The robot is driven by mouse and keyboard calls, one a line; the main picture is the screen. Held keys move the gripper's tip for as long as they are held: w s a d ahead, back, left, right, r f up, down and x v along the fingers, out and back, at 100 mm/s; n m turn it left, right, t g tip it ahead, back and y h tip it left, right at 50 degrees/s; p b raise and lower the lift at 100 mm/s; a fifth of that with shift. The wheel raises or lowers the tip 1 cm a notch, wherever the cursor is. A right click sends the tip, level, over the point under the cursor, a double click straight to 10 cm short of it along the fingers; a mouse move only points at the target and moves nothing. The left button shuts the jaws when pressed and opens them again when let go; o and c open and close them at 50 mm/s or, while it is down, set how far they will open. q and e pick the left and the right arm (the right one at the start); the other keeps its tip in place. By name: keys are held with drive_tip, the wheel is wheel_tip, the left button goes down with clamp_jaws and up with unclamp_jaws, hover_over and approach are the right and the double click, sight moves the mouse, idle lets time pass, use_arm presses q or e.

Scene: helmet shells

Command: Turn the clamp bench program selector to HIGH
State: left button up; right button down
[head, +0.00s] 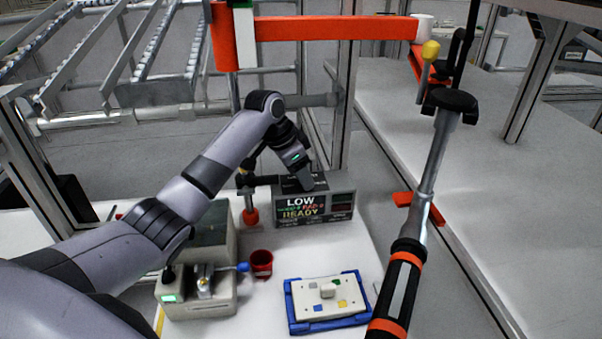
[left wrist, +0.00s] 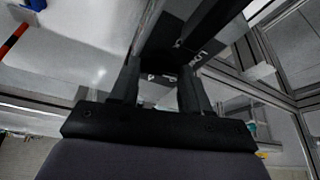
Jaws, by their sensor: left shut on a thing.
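A dark panel box (head: 316,207) stands at the back of the white bench, and its display reads LOW with READY below. My left gripper (head: 303,183) comes down onto the top of this box. In the left wrist view its two fingers (left wrist: 161,78) are closed on a dark part with small white marks, seemingly the program selector. The selector's shape and pointer are hidden by the fingers. My right gripper is in neither view.
A white plate with coloured squares lies in a blue tray (head: 290,303). A grey clamp device (head: 203,309) and a red cup (head: 262,262) stand to its left. An orange boom (head: 335,28) spans above, and a black-orange tool (head: 403,282) hangs at right.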

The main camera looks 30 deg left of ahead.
use_arm(q)
drive_tip(key=shift+r, duration=0.1)
idle(0.4)
drive_tip(key=o, duration=1.1)
drive_tip(key=shift+c, duration=0.2)
